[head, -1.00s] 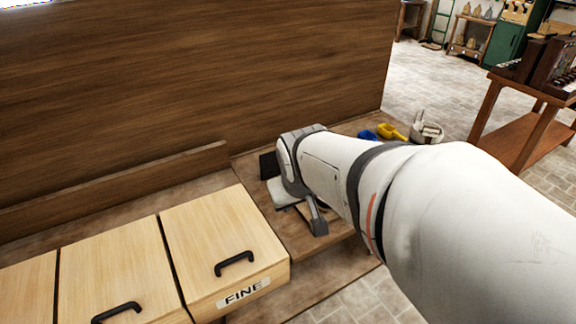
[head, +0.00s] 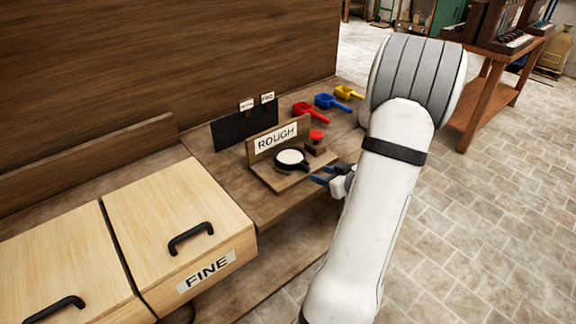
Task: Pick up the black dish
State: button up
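The black dish (head: 278,163) is round, with a pale white middle and a short handle at its right. It sits on a small wooden stand (head: 268,181) in front of an upright board lettered ROUGH (head: 276,139). My gripper (head: 324,174) is just right of the dish, near the stand's right edge and apart from the dish. Its two blue-tipped fingers point left and look spread, with nothing seen between them. My arm hides part of the bench's right end.
A red-topped wooden stamp (head: 316,143) stands behind the dish. Red (head: 311,112), blue (head: 332,101) and yellow (head: 348,92) scoops lie farther back. A black panel (head: 232,131) stands behind the ROUGH board. The FINE bin (head: 180,225) is at the left.

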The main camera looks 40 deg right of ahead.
aim_at(309, 169)
jog(key=x, duration=0.7)
jog(key=shift+w+r, duration=0.15)
jog(key=shift+c, duration=0.2)
grip_shut()
